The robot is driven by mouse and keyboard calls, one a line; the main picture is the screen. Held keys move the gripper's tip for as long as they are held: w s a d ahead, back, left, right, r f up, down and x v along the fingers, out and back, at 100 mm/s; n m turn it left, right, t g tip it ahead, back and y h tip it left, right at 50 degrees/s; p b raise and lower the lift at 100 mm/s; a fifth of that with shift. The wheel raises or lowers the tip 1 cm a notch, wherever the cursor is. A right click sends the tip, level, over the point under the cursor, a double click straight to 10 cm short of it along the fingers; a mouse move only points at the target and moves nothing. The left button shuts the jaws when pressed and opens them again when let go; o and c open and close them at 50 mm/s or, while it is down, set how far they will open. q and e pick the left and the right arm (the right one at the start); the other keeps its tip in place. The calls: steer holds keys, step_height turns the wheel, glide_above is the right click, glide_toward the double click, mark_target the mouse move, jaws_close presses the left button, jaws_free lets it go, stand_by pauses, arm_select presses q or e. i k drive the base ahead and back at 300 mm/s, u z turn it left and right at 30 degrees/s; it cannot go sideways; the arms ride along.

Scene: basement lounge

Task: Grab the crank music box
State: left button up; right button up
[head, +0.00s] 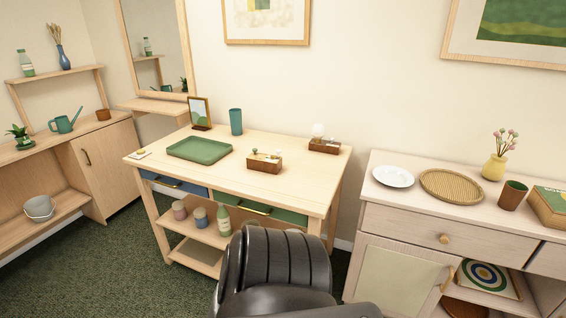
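Two small brown wooden boxes stand apart on the light wooden table (220,185). The nearer box (265,164) is at the middle of the top and has small pale and green parts on it. The farther box (325,147) is near the back right corner and has a round white part on top. Either could be the crank music box; I cannot make out a crank clearly on either. Neither of my grippers is in view.
The table also holds a green tray (200,150), a green cup (236,121) and a framed picture (200,112). A cabinet (400,222) on the right carries a white plate (393,176), a woven tray (450,186) and a yellow vase (494,168). Carpet (110,265) is clear at left.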

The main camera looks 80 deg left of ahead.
mark_target(260, 162)
steer(key=u, duration=0.35)
steer(key=i, duration=0.85)
steer(key=u, duration=1.45)
steer(key=i, duration=0.8)
steer(key=u, duration=0.75)
